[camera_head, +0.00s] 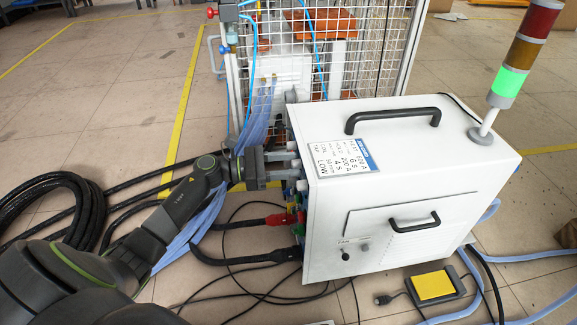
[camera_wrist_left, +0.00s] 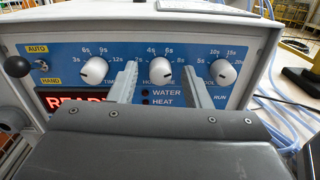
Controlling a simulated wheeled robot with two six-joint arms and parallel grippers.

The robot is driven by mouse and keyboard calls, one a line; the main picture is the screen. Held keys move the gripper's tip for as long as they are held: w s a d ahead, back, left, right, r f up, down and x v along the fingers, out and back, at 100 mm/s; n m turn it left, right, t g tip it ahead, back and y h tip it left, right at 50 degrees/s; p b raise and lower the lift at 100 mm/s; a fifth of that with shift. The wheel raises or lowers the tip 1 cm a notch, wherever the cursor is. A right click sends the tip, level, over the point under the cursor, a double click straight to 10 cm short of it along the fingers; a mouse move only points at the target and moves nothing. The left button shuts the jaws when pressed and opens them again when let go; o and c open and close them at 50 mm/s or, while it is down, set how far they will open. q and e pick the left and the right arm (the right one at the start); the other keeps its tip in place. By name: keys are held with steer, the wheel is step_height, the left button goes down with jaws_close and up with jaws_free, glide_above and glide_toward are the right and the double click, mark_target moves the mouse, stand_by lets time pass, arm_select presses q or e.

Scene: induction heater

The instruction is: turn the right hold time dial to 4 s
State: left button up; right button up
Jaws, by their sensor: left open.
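The white heater box (camera_head: 415,165) stands with its control face to the left in the head view. In the left wrist view its blue panel (camera_wrist_left: 230,62) carries three white dials in a row. The middle dial (camera_wrist_left: 160,75) has marks around it, 4s and 6s among them; its label is partly hidden, consistent with hold time. The fingers of my left gripper (camera_wrist_left: 160,88) are open, one on each side of this dial; contact cannot be told. In the head view my left gripper (camera_head: 285,164) points at the control face. The exact dial setting is unclear.
Dials flank it on the left (camera_wrist_left: 94,71) and right (camera_wrist_left: 221,71). A toggle switch (camera_wrist_left: 41,66) and red display (camera_wrist_left: 75,101) are at left. A settings label (camera_head: 345,165) lies on the box top. Black cables (camera_head: 245,257) and a yellow pedal (camera_head: 434,287) are on the floor.

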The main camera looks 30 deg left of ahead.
arm_select(q)
steer(key=shift+w+d, duration=0.15)
steer(key=shift+d, duration=0.05)
jaws_close()
